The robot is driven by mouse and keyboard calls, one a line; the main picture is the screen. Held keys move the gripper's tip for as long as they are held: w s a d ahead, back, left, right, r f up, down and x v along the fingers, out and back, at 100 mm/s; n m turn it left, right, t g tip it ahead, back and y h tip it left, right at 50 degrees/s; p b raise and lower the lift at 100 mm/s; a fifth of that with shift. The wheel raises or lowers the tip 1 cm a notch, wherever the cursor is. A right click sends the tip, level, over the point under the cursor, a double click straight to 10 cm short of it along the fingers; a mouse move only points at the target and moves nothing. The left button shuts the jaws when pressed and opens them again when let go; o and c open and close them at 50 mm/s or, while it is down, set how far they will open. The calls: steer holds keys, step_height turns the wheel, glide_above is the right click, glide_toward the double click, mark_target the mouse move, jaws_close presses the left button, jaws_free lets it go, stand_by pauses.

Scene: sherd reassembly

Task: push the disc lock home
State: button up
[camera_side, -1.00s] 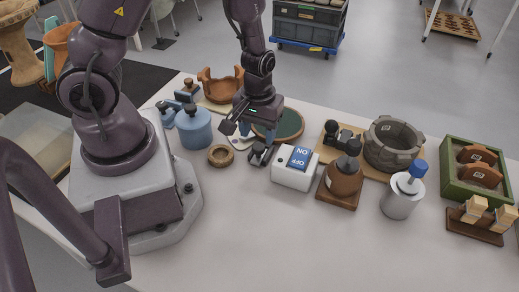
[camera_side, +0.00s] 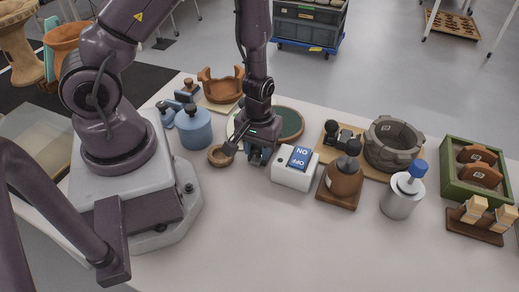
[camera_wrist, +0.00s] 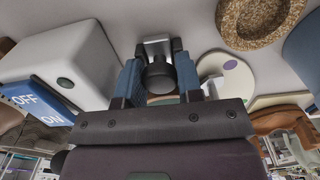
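A black round knob (camera_wrist: 159,76) on a small pale metal base (camera_wrist: 156,46) stands between the fingertips in the wrist view. I take it for the disc lock, but cannot be sure. My gripper (camera_wrist: 159,68) points down with one finger on either side of the knob. The frames do not show clearly whether the fingers press on it. In the side view my gripper (camera_side: 259,158) is low at the table, left of the white ON/OFF switch box (camera_side: 293,177), and hides the knob. A round green-topped disc (camera_side: 289,122) lies behind the gripper, partly hidden.
The switch box also shows close beside my fingers in the wrist view (camera_wrist: 85,52). A brown ring (camera_side: 218,157) lies left of my gripper. A blue jar (camera_side: 196,130) and a brown bottle on a stand (camera_side: 343,184) flank the area. The front table is clear.

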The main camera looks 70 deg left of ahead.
steer(key=shift+w+a, duration=0.75)
steer(key=shift+w, duration=0.05)
steer(key=o, duration=0.6)
steer(key=shift+r, duration=0.1)
steer(key=shift+s+r, duration=0.1)
steer(key=shift+r, duration=2.55)
